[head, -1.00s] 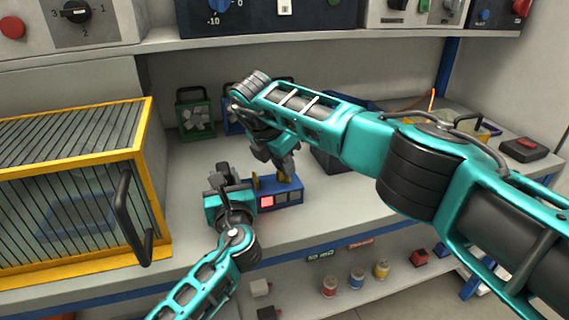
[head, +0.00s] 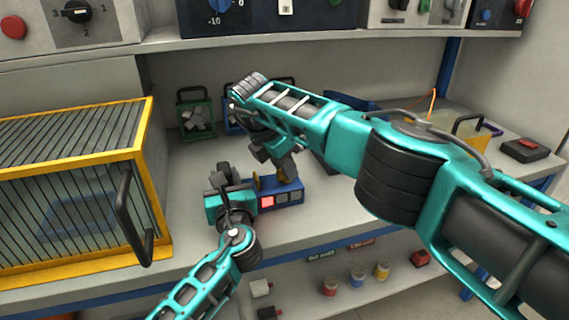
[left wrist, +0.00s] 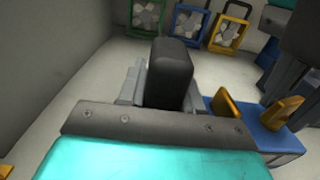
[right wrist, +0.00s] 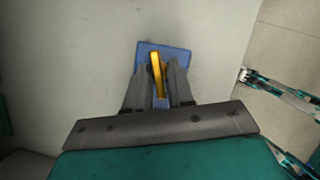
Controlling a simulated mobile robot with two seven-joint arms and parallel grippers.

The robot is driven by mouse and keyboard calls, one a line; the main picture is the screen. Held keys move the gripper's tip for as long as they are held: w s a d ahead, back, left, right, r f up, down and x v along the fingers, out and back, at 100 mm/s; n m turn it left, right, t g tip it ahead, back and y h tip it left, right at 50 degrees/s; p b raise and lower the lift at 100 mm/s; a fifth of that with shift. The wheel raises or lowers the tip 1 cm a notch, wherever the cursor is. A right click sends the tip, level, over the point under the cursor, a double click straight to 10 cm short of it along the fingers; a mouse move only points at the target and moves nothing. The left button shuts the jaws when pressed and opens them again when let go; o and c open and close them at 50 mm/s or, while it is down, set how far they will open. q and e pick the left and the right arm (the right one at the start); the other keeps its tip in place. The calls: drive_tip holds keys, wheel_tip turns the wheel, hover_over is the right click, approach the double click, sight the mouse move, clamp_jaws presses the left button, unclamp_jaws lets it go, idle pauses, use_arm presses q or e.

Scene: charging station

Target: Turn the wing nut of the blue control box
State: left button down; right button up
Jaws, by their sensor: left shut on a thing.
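The blue control box (head: 290,196) lies on the bench with a lit red square on its front. Two golden tabs stand up from it in the left wrist view; I take them for the wing nut (left wrist: 283,113). My left gripper (head: 222,178) is at the box's left end, shut on a black upright block (left wrist: 170,75). My right gripper (head: 285,172) points down over the box. In the right wrist view its open fingers (right wrist: 158,85) stand on either side of a golden tab (right wrist: 156,70), with small gaps showing.
A yellow-framed cage (head: 80,190) with a black handle stands at left. Several small fan units, one green (head: 195,115), stand at the back. Bench right of the control box is clear.

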drive_tip(key=shift+o, duration=1)
drive_tip(key=shift+r, duration=0.1)
drive_tip(key=shift+r, duration=0.2)
drive_tip(key=v, duration=1.1)
drive_tip(key=shift+a+r, duration=0.2)
drive_tip(key=shift+r, duration=0.1)
drive_tip(key=shift+o, duration=0.5)
drive_tip(key=shift+s, duration=0.1)
